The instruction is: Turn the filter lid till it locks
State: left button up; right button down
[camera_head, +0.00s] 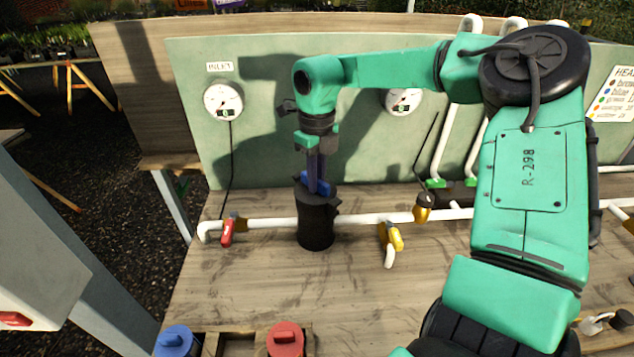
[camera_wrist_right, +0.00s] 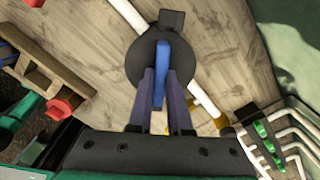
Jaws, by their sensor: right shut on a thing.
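The filter is a black upright cylinder (camera_head: 316,226) in the white pipe line, in the middle of the bench. Its lid is a round black disc with a raised blue handle (camera_head: 327,190). In the right wrist view the blue handle (camera_wrist_right: 160,62) stands between my two fingers, at an angle to the white pipe. The black lid top (camera_wrist_right: 137,63) shows around it. My right gripper (camera_head: 316,180) reaches down from above and is shut on the blue handle. Whether the lid is locked cannot be told. My left gripper is out of view.
A red valve (camera_head: 227,232) and a yellow valve (camera_head: 396,238) flank the filter on the pipe. An inlet gauge (camera_head: 223,102) hangs on the green panel behind. A blue cap (camera_head: 174,341) and a red cap (camera_head: 285,339) sit in a wooden rack in front.

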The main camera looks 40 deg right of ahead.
jog(key=c, duration=0.8)
grip_release()
jog(key=shift+o, duration=0.2)
notch_tip(320, 180, up, 15)
jog(key=shift+f+b, duration=0.15)
jog(key=shift+b, duration=0.15)
